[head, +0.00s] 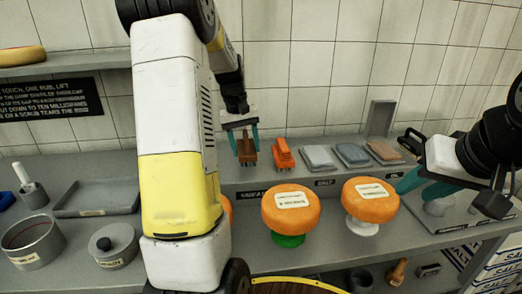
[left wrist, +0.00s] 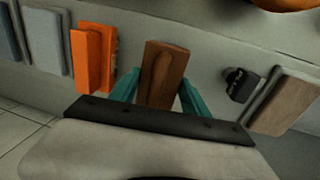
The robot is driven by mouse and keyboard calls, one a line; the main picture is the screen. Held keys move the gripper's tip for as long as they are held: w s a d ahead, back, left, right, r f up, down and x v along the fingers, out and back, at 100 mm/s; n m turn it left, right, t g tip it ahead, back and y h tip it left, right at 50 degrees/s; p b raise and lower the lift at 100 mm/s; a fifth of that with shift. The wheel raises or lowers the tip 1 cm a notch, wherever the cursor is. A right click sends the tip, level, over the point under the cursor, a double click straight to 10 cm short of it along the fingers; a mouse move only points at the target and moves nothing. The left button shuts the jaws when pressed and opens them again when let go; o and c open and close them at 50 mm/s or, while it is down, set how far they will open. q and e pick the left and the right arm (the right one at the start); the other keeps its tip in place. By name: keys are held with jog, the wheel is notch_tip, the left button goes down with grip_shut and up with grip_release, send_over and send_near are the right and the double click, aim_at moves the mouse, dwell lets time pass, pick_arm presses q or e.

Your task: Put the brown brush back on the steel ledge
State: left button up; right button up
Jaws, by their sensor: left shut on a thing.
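The brown brush (head: 247,152) is between the teal fingers of my left gripper (head: 242,138), which is shut on it. The left wrist view also shows the brown brush (left wrist: 163,76) between both fingers (left wrist: 158,90). It is at the steel ledge (head: 245,184) along the back wall, left of the orange brush (head: 283,154). I cannot tell whether it touches the ledge. My right gripper (head: 424,186) is at the right, its teal fingers apart and empty, far from the brush.
Grey, blue and reddish blocks (head: 352,155) lie right of the orange brush. A grey tray (head: 97,197), a round tin (head: 32,240) and a lidded pot (head: 116,246) are at left.

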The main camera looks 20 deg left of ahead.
pick_arm(q)
jog(key=shift+f, duration=1.4)
jog(key=shift+f, duration=0.1)
jog(key=o, duration=1.3)
